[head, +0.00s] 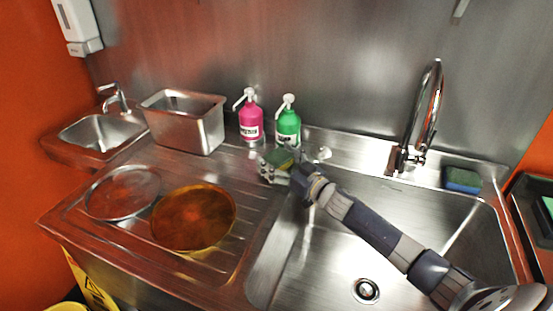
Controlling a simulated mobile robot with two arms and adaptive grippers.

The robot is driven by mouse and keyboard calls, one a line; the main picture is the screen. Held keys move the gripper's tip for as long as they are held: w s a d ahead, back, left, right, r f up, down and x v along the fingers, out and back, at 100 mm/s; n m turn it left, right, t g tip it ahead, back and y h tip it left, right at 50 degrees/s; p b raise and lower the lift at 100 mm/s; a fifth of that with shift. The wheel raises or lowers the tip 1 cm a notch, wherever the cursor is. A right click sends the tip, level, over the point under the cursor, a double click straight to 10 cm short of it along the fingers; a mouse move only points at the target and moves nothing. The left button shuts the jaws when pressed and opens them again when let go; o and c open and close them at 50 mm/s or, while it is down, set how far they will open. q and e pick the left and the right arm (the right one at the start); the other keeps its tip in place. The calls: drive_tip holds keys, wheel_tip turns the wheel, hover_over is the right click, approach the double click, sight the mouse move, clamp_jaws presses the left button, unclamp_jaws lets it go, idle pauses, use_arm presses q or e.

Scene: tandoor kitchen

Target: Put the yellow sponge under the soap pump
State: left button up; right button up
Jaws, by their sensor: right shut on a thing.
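My right gripper (278,168) reaches in from the lower right and is shut on a small sponge (280,157). The sponge shows a green top and a yellowish side, and the fingers partly hide it. The gripper is in front of two soap pump bottles at the back ledge. One is pink with a white pump (250,122), the other green with a white pump (288,125). The held sponge is just in front of the green bottle's base; I cannot tell whether they touch. My left gripper is not in view.
A blue sponge with a green top (461,180) lies right of the tap (424,115). A steel container (186,122) stands left of the bottles. A round metal lid (122,192) and an amber pan (194,217) lie on the drainboard. The sink basin (330,265) is empty.

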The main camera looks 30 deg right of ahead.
drive_tip(key=o, duration=0.7)
drive_tip(key=shift+s+f, duration=0.1)
drive_tip(key=shift+f, duration=0.45)
drive_tip(key=shift+a+f, duration=0.1)
drive_tip(key=shift+r, duration=0.25)
drive_tip(key=shift+r+p, duration=0.5)
drive_tip(key=shift+r+b+v, duration=0.15)
drive_tip(key=shift+b+v, duration=0.2)
drive_tip(key=shift+v, duration=2.6)
drive_tip(key=shift+r+b+v, duration=0.15)
drive_tip(key=shift+b+v, duration=0.2)
drive_tip(key=shift+v, duration=2.6)
